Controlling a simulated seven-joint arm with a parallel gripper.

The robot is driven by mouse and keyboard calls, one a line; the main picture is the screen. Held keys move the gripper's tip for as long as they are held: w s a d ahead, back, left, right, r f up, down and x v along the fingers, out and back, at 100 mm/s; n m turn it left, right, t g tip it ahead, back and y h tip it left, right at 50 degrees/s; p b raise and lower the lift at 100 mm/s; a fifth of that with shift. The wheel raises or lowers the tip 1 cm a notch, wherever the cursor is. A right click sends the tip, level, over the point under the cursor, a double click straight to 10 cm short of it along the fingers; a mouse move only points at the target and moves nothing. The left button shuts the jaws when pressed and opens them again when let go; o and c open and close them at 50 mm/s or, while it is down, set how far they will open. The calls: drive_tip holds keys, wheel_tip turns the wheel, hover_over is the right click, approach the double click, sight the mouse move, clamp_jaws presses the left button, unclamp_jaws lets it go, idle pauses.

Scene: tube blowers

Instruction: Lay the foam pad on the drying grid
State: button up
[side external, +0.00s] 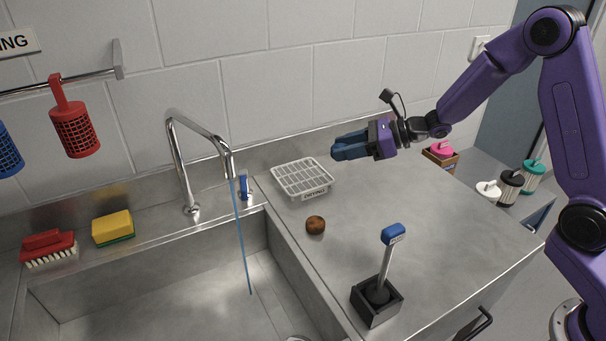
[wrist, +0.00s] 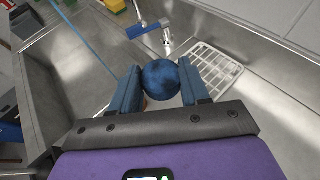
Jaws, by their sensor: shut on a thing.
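My gripper (side external: 335,147) is raised above the counter, to the right of the drying grid and higher than it. In the wrist view, its blue fingers (wrist: 160,72) are shut on a round, mottled dark blue foam pad (wrist: 161,80). In the side view the pad cannot be told apart from the blue fingers. The drying grid (side external: 302,172) is a white slatted rack with a label on its front, flat on the counter near the back wall. In the wrist view the grid (wrist: 217,73) lies beyond and to the right of the pad. Its visible slats are bare.
A brown round piece (side external: 315,225) lies on the counter in front of the grid. A blue-headed stick stands in a black holder (side external: 377,301). The sink and the tall tap (side external: 176,150) are left of the grid. Counter right of the grid is clear.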

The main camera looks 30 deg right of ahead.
drive_tip(key=w+a+f, duration=0.2)
drive_tip(key=w+f, duration=0.3)
drive_tip(key=w, duration=0.4)
hover_over(306, 175)
drive_tip(key=f, duration=0.4)
drive_tip(key=shift+s+f, duration=0.15)
drive_tip(key=shift+s, duration=0.1)
drive_tip(key=shift+w+f, duration=0.2)
drive_tip(key=shift+f, duration=1.6)
drive_tip(key=shift+f, duration=0.15)
drive_tip(key=o, duration=1.1)
